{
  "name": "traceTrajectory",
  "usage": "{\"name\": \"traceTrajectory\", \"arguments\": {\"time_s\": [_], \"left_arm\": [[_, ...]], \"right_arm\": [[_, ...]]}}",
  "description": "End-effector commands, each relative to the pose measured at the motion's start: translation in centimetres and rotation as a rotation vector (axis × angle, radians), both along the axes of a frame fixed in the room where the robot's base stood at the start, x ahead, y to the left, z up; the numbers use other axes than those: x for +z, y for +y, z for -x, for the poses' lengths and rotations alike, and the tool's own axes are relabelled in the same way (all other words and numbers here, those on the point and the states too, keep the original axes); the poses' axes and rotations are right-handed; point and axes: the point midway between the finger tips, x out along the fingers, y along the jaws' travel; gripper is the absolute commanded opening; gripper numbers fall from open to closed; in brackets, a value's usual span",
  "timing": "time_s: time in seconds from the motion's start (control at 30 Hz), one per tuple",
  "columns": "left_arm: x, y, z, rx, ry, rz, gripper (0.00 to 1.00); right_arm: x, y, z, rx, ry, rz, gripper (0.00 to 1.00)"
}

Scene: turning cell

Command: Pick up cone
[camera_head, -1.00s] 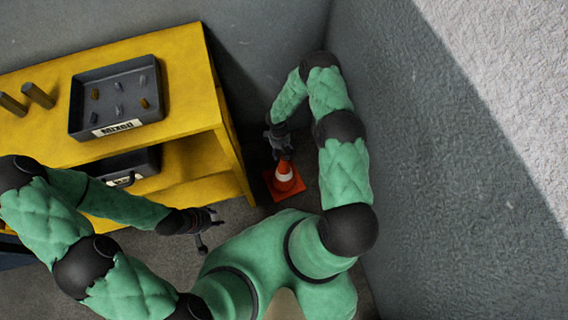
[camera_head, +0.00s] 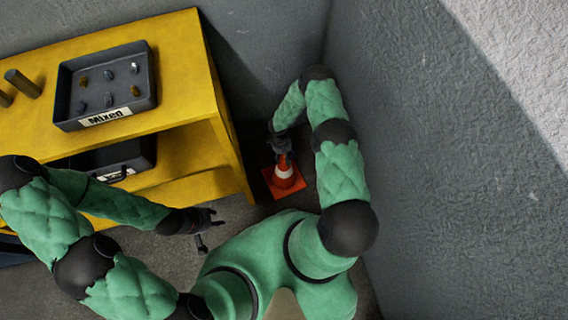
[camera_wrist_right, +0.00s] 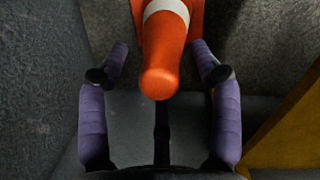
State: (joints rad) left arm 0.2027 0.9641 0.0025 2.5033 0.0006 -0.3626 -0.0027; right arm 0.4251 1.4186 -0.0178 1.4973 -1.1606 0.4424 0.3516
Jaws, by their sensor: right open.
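An orange cone (camera_head: 284,176) with a white band and a square orange base stands on the floor beside the yellow workbench. My right gripper (camera_head: 281,152) is at the cone's top in the head view and hides part of it. In the right wrist view the cone (camera_wrist_right: 168,50) has its rounded tip between the two spread purple fingers of my right gripper (camera_wrist_right: 160,62). Gaps show on both sides, so the fingers do not touch it. My left gripper (camera_head: 207,228) is above the floor in front of the bench; I see no object in it.
The yellow workbench (camera_head: 186,84) holds a grey tray (camera_head: 146,62) labelled "Mixed" with several small parts, and dark posts (camera_head: 24,84). A dark bin (camera_head: 112,160) sits on its lower shelf. A grey wall (camera_head: 440,200) stands close to my right arm.

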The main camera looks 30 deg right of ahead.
Motion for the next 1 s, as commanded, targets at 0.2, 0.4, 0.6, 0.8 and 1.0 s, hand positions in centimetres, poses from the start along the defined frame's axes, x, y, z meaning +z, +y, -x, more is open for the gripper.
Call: {"name": "traceTrajectory", "arguments": {"time_s": [0.2,0.4,0.6,0.8,1.0], "left_arm": [[-0.2,0.0,0.0,0.0,0.0,0.0,0.4],[-0.2,0.0,0.0,0.0,0.0,0.0,0.4],[-0.2,0.0,0.0,0.0,0.0,0.0,0.4],[-0.2,0.0,0.0,0.0,0.0,0.0,0.4],[0.5,0.0,0.0,0.0,0.0,0.0,0.4]], "right_arm": [[-0.5,-0.1,0.0,-0.001,-0.002,0.0,0.65],[-0.5,-0.1,0.0,-0.001,-0.002,0.0,0.39],[-0.5,-0.1,0.0,-0.001,0.0,0.001,0.0],[-0.4,-0.1,0.0,-0.002,0.0,0.001,0.0],[0.9,-0.1,0.0,-0.001,-0.001,0.002,0.0]]}}
